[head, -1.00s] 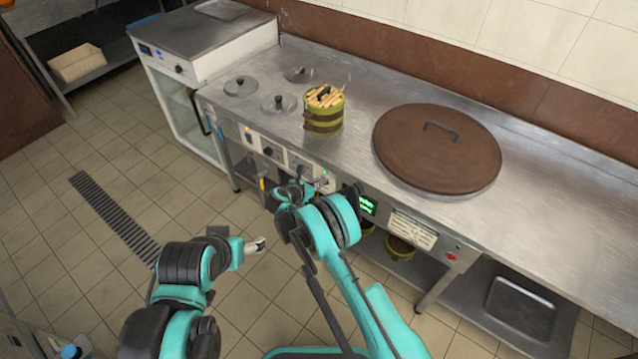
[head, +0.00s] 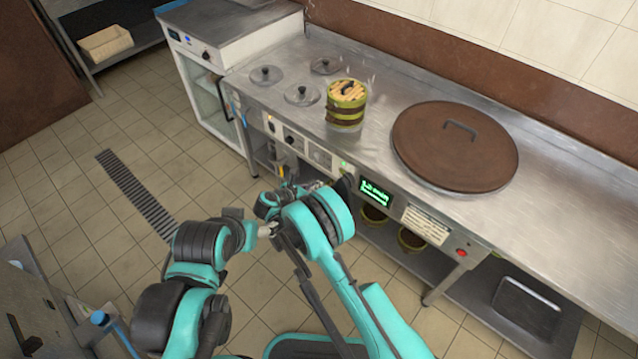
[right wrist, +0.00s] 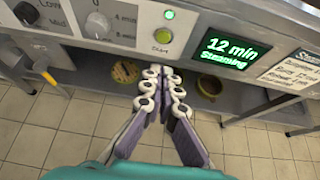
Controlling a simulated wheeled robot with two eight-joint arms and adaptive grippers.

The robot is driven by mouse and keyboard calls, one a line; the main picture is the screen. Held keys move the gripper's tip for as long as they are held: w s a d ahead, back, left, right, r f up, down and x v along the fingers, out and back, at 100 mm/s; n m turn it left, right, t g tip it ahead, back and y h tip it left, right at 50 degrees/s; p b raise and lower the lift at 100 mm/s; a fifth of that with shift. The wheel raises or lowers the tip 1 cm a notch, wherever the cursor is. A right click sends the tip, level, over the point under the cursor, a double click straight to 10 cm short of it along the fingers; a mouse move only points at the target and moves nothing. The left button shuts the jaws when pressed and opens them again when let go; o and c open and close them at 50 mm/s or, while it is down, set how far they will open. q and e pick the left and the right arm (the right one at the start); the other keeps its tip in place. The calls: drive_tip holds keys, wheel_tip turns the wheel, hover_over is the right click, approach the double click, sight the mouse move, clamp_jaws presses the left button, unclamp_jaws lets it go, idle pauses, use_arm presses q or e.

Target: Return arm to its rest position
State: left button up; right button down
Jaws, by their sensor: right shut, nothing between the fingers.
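My right gripper (right wrist: 164,84) shows in the right wrist view, with its two fingers together and nothing between them. It is in front of the counter's control panel (right wrist: 120,22), below a green-lit button (right wrist: 163,36). In the head view my right gripper (head: 288,190) is partly hidden by its own arm, close to the counter's front. My left gripper (head: 266,230) is at the end of the bent left arm, close beside the right arm in the picture. Its fingers are too small and covered to read.
The steel counter (head: 560,185) holds a green-banded steamer (head: 346,110), small lids (head: 302,95) and a large brown lid (head: 456,150). A lit display reads 12 min (right wrist: 232,52). Pots (head: 411,240) and a tray (head: 528,305) are on the shelf below. Open tiled floor lies left.

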idle(0.6)
drive_tip(key=s+d+r+m+g+y, duration=0.1)
drive_tip(key=s+d+r+m+y, duration=0.15)
drive_tip(key=d+r+m, duration=0.65)
drive_tip(key=s+d+r+m+g+y, duration=0.1)
drive_tip(key=s+d+r+m+g, duration=0.2)
drive_tip(key=d+r, duration=0.7)
drive_tip(key=s+d+r+m+y, duration=0.1)
drive_tip(key=s+r+m, duration=0.1)
drive_tip(key=s+m, duration=0.3)
drive_tip(key=s+d+r+m+t+y, duration=0.1)
drive_tip(key=s+m, duration=0.5)
drive_tip(key=s, duration=0.6)
drive_tip(key=s+d+r+m+y, duration=0.1)
drive_tip(key=s+d+r+m, duration=0.2)
drive_tip(key=s, duration=0.6)
drive_tip(key=r+m, duration=0.1)
drive_tip(key=m, duration=0.1)
drive_tip(key=shift+s+r+m, duration=0.15)
drive_tip(key=shift+r+m, duration=0.1)
drive_tip(key=shift+m, duration=0.15)
